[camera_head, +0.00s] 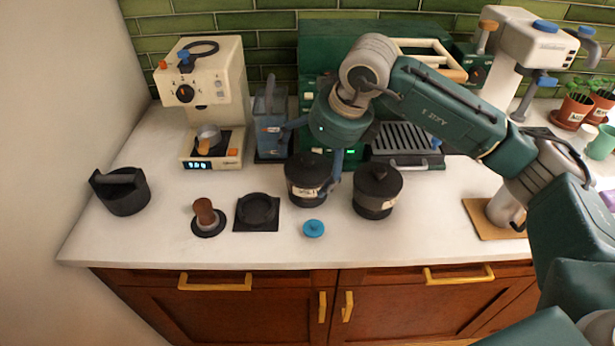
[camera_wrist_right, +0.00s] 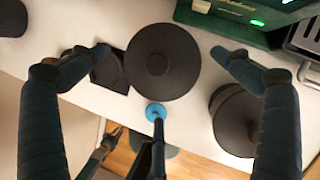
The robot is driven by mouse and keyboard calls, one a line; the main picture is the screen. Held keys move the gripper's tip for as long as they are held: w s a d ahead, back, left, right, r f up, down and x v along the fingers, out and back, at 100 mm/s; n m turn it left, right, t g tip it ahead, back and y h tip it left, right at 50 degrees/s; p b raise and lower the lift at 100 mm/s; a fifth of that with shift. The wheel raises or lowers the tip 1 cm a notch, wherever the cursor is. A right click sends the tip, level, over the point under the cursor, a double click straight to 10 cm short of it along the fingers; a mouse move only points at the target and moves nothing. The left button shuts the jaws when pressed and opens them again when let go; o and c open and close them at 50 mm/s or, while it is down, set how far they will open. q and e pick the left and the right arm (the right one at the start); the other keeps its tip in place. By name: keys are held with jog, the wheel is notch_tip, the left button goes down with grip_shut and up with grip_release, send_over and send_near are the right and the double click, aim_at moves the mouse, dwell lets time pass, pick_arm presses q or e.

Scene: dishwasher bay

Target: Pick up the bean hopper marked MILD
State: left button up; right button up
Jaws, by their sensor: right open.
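Two dark, lidded canisters with small pale labels stand near the counter's front; I cannot read either label, so I cannot tell which is MILD. The left canister (camera_head: 304,181) is below my right gripper (camera_head: 309,160). The right canister (camera_head: 377,190) stands a little apart from it. In the right wrist view, the round lid of one canister (camera_wrist_right: 162,62) lies between the open fingers of my right gripper (camera_wrist_right: 160,52), apart from both. The other canister (camera_wrist_right: 234,120) is partly hidden behind the right-hand finger.
A blue knob-like disc (camera_head: 313,228) lies in front of the canisters. A black square mat (camera_head: 257,212), a brown-handled tamper (camera_head: 205,216) and a black knock box (camera_head: 121,191) are to the left. Coffee machines, including a cream one (camera_head: 213,85), stand behind.

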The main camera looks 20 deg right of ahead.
aim_at(311, 168)
jog(key=shift+w+a+f, duration=0.1)
jog(key=shift+w+f, duration=0.1)
jog(key=shift+f, duration=0.2)
jog(key=shift+w+f, duration=0.15)
jog(key=shift+f, duration=0.1)
jog(key=p+x, duration=0.2)
jog(key=x, duration=0.2)
jog(key=shift+f+p, duration=0.25)
jog(key=shift+p, duration=0.05)
jog(key=shift+w+f, duration=0.1)
jog(key=shift+f, duration=0.15)
jog(key=shift+c, duration=1)
jog(key=c, duration=1.4)
pick_arm(q)
jog(key=r, duration=0.2)
jog(key=shift+w+r, duration=0.35)
jog(key=shift+w, duration=0.05)
